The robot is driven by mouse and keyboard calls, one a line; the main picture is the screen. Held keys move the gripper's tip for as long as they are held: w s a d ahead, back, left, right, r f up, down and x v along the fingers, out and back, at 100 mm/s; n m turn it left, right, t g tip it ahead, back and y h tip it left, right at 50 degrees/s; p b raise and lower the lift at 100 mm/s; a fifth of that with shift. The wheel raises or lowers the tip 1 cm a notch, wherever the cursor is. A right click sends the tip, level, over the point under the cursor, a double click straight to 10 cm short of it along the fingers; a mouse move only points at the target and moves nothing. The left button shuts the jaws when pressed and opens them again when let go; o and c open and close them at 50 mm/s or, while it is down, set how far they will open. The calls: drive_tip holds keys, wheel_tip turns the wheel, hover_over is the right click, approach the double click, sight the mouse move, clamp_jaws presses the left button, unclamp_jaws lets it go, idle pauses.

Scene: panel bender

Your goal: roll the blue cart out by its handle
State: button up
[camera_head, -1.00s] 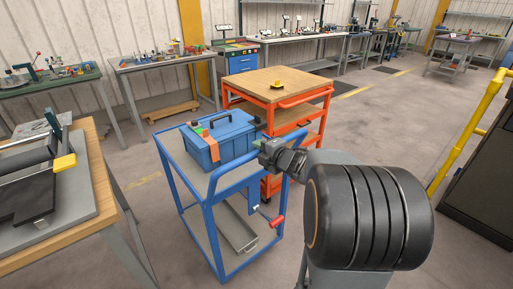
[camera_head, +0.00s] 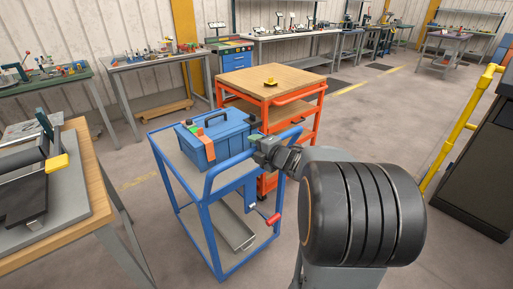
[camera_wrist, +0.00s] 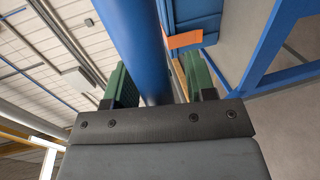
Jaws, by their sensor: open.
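The blue cart (camera_head: 208,219) stands upright on the floor in the middle of the head view, with a blue toolbox (camera_head: 226,139) on its top shelf. Its raised blue handle (camera_head: 229,162) curves along the near right side. My gripper (camera_head: 259,143) is at the handle's far part, jaws open. In the wrist view the blue handle bar (camera_wrist: 146,45) runs between the two green finger pads of my gripper (camera_wrist: 159,84). A gap shows beside the bar, toward the right finger. Whether the left finger touches it I cannot tell.
An orange cart (camera_head: 271,91) with a wooden top stands close behind the blue cart. A wood-topped workbench (camera_head: 93,180) is at the left. A yellow rail (camera_head: 459,133) and a dark cabinet (camera_head: 481,165) stand at the right. Open floor lies between the carts and the rail.

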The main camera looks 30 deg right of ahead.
drive_tip(key=p+v, duration=0.1)
drive_tip(key=v, duration=1.3)
drive_tip(key=shift+p, duration=0.4)
drive_tip(key=shift+w, duration=0.1)
